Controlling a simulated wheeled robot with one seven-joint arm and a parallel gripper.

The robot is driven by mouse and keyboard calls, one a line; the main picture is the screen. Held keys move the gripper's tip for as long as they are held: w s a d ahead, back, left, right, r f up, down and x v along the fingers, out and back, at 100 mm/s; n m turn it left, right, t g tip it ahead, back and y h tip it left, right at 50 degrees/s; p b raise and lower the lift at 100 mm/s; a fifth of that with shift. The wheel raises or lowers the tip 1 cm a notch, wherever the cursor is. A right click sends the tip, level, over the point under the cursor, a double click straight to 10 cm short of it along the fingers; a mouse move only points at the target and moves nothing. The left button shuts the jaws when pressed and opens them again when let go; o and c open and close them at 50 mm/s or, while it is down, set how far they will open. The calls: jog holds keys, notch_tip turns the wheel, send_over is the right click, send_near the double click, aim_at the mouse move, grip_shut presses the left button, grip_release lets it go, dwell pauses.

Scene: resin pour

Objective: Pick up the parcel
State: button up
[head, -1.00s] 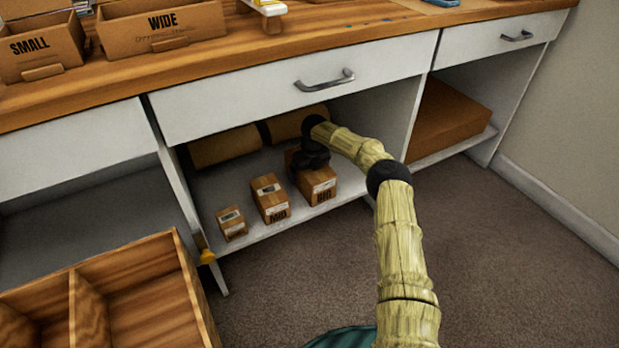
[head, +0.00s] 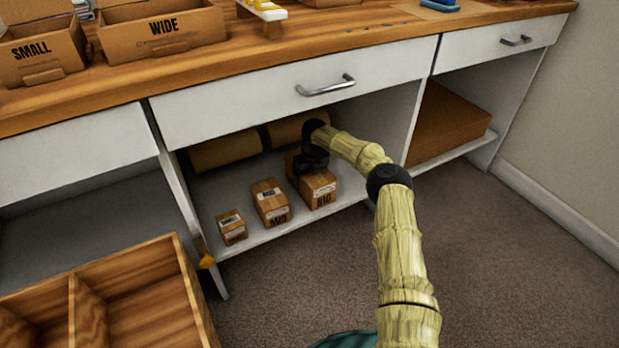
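Three brown parcels stand in a row on the white shelf under the counter. The small parcel (head: 232,228) is at the left, the middle parcel (head: 271,203) is beside it, and the parcel marked BIG (head: 320,190) is at the right. My gripper (head: 308,169) reaches into the shelf bay and is at the back part of the big parcel, over its top. The dark fingers are small and partly hidden by my wrist, so I cannot tell whether they are closed on it. The big parcel appears to rest on the shelf.
Brown rolls (head: 226,151) lie behind the parcels. The drawer (head: 290,95) and wooden counter edge are close above my arm. A flat brown box (head: 445,122) fills the right bay. A divided wooden crate (head: 140,295) stands at lower left. Carpet is clear at right.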

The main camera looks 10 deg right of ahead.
jog(key=shift+r, duration=0.2)
jog(key=shift+r+p, duration=0.55)
jog(key=r+p, duration=0.2)
jog(key=shift+s+d+r, duration=0.2)
jog(key=shift+s+r, duration=0.15)
jog(key=s+d+p, duration=0.2)
jog(key=s+p, duration=0.2)
jog(key=s, duration=0.4)
jog(key=s+d+p, duration=0.3)
jog(key=s+p, duration=0.1)
jog(key=s, duration=0.4)
jog(key=shift+s+f, duration=0.2)
jog(key=shift+f, duration=0.05)
